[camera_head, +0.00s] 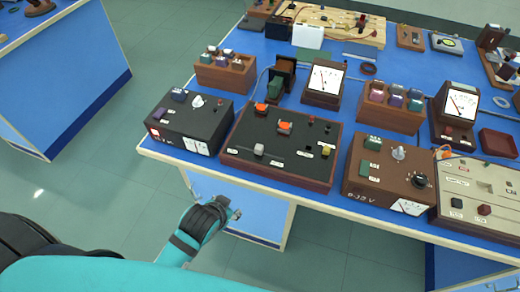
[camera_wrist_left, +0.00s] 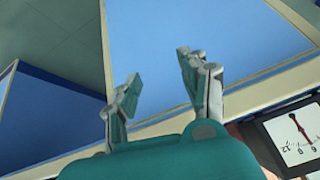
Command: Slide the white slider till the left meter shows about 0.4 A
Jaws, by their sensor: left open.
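A black panel board (camera_head: 285,130) with a brown frame lies near the front edge of the blue bench. A small white knob (camera_head: 259,149), which looks like the slider, sits at its front left. The left meter (camera_head: 326,80) stands behind the board with a white dial; its reading is too small to tell. My left gripper (camera_head: 233,208) is below and in front of the bench edge, apart from the board. In the left wrist view its fingers (camera_wrist_left: 160,72) are spread with nothing between them. My right gripper is not in view.
A second meter (camera_head: 461,104) stands further right. A dial (camera_wrist_left: 297,135) shows in the left wrist view.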

